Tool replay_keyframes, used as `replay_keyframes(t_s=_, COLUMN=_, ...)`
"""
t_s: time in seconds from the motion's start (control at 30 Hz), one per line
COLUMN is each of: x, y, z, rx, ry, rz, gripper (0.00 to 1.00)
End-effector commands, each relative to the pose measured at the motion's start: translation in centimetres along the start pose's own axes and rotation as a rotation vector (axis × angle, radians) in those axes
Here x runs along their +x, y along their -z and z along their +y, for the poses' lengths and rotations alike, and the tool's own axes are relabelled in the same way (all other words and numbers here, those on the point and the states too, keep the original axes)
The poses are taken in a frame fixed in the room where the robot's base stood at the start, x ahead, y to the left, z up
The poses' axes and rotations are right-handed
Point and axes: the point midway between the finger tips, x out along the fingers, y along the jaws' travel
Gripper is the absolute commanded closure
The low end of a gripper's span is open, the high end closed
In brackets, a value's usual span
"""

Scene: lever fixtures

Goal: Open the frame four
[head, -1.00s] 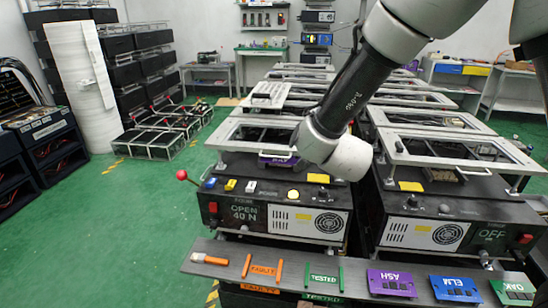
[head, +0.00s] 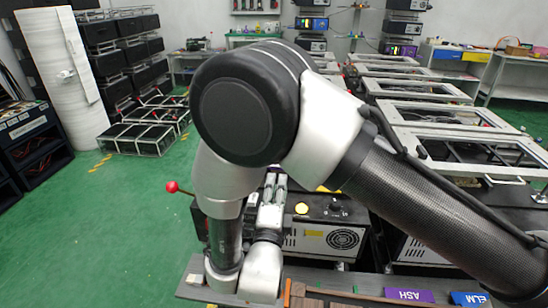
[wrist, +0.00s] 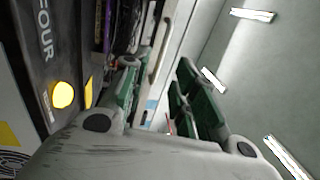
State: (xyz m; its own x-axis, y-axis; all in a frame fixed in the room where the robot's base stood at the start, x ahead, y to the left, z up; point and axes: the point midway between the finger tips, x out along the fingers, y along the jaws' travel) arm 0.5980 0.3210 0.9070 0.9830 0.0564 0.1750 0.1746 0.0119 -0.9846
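Fixture four is a black box (wrist: 32,60) marked "FOUR" at the left of the wrist view, with a round yellow button (wrist: 63,95). In the head view its front (head: 328,238) shows below my arm, with a red-ball lever (head: 172,187) at its left. A pale frame edge (wrist: 180,35) with a bar handle (wrist: 157,48) stands beyond my fingers in the wrist view. My gripper (wrist: 158,90) is open, its green-padded fingers apart and nothing seen between them. In the head view my gripper (head: 269,192) is over the fixture's left part. My arm hides most of the frame there.
Neighbouring fixtures with pale frames (head: 470,148) stand at right. Green floor (head: 100,230) is clear at left.

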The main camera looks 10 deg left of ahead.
Motion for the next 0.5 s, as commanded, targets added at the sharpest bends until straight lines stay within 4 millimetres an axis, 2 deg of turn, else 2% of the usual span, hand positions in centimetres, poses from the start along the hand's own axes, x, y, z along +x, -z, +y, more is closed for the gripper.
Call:
replay_keyframes(t_s=0.17, x=1.3, y=0.0, z=0.0, rx=0.002, ry=0.007, rz=0.002, gripper=0.71)
replay_keyframes(t_s=0.5, x=6.7, y=0.0, z=-0.1, rx=0.002, ry=0.006, rz=0.003, gripper=0.71)
